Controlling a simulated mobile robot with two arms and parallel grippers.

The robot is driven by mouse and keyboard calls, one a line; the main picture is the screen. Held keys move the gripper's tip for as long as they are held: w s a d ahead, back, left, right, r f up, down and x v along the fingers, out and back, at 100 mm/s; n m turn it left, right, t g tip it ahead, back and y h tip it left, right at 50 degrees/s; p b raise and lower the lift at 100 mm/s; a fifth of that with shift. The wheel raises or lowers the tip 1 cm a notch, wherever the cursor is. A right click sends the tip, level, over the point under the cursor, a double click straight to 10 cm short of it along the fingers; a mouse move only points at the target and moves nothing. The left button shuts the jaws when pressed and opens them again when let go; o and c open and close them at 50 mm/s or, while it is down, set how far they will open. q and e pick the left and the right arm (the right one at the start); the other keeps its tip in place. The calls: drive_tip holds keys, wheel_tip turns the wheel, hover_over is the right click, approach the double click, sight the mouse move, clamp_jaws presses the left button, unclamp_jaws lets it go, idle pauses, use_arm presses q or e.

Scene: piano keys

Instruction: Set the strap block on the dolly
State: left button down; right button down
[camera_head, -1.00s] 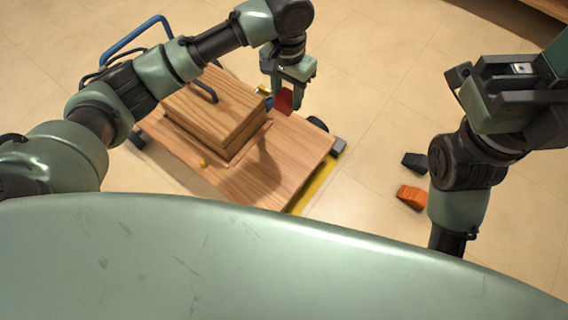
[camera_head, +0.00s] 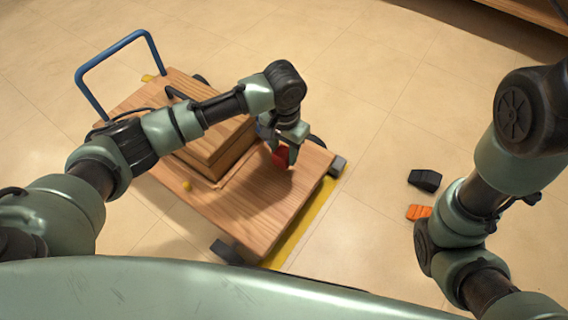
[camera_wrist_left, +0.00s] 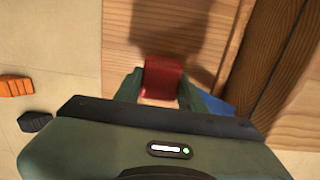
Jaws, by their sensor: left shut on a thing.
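The dolly (camera_head: 255,218) is a wooden platform with a blue push handle, standing on the floor left of the middle in the head view. My left gripper (camera_head: 284,158) is shut on a small red block, which I take as the strap block (camera_head: 280,157). It holds the block over the bare part of the dolly's deck, beside a wooden box. In the left wrist view the red block (camera_wrist_left: 163,76) sits between the fingertips, with wood behind it. I cannot tell whether the block touches the deck. My right gripper does not show.
The stepped wooden box (camera_head: 215,150) takes up the middle of the deck. An orange block (camera_head: 418,212) and a black block (camera_head: 425,180) lie on the floor to the right. A yellow strip (camera_head: 300,230) runs along the dolly's near right edge. The deck's near right part is bare.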

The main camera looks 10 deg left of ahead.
sight(284, 153)
use_arm(q)
wheel_tip(284, 153, down, 4)
drive_tip(key=b, duration=0.2)
drive_tip(key=shift+b, duration=0.3)
drive_tip(key=shift+r, duration=0.2)
drive_tip(key=c, duration=1.3)
unclamp_jaws()
drive_tip(key=shift+f, duration=0.15)
drive_tip(key=o, duration=0.5)
drive_tip(key=shift+c, duration=0.2)
